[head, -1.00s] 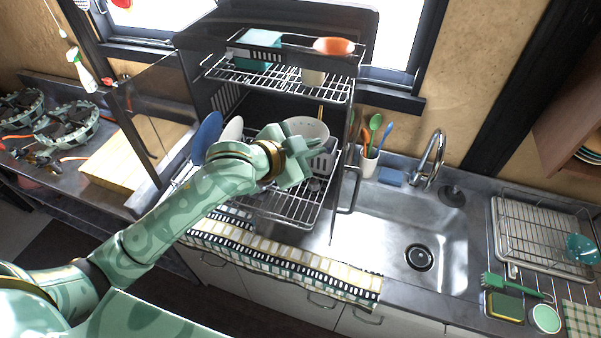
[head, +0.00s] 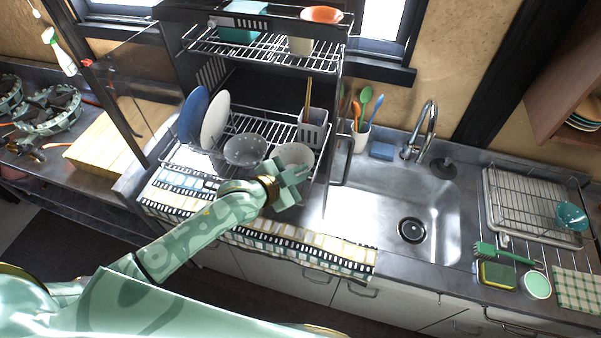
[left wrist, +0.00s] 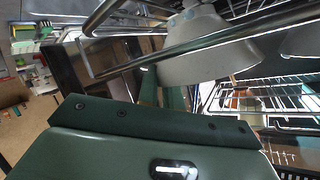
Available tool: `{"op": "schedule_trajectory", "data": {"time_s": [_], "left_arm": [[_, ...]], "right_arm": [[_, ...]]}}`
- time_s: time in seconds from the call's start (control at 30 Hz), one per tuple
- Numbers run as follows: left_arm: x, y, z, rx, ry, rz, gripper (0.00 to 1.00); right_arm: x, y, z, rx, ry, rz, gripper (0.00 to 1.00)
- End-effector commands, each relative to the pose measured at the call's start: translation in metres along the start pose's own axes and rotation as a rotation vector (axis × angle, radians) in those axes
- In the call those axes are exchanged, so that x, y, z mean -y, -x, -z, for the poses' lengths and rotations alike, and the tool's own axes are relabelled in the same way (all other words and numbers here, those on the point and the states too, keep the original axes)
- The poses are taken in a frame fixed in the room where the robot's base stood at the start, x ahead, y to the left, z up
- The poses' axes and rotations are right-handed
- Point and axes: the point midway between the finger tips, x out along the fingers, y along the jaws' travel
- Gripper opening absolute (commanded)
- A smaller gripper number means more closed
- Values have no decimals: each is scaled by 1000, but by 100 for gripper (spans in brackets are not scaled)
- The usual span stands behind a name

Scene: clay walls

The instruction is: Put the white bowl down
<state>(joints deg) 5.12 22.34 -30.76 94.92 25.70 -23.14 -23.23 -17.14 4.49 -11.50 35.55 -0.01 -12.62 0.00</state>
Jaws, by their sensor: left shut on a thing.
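The white bowl (head: 295,153) is at the front right of the dish rack's lower shelf (head: 262,128) in the head view. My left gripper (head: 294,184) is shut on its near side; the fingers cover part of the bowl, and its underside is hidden. I cannot tell whether the bowl touches the shelf wires. In the left wrist view, the white bowl (left wrist: 210,48) shows at the top, with metal rack bars (left wrist: 165,52) crossing in front of it. My right gripper is out of view.
A grey bowl (head: 245,150) stands just left of the white one. A white plate (head: 214,120) and a blue plate (head: 192,116) stand further left. A cutlery holder (head: 314,130) is behind on the right. The sink (head: 385,205) is empty.

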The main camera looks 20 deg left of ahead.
Motion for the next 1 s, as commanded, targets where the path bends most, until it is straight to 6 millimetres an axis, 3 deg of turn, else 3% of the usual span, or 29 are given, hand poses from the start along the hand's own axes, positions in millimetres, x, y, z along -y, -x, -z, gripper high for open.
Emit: {"op": "schedule_trajectory", "data": {"time_s": [0.1,0.17,0.53,1.0], "left_arm": [[0,0,0,0,0,-1,0],[0,0,0,1,1,-1,17],[0,7,0,3,1,-1,17],[0,103,0,3,0,-2,17]], "right_arm": [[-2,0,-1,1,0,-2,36],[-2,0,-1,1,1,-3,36],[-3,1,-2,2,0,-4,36],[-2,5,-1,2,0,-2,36]]}}
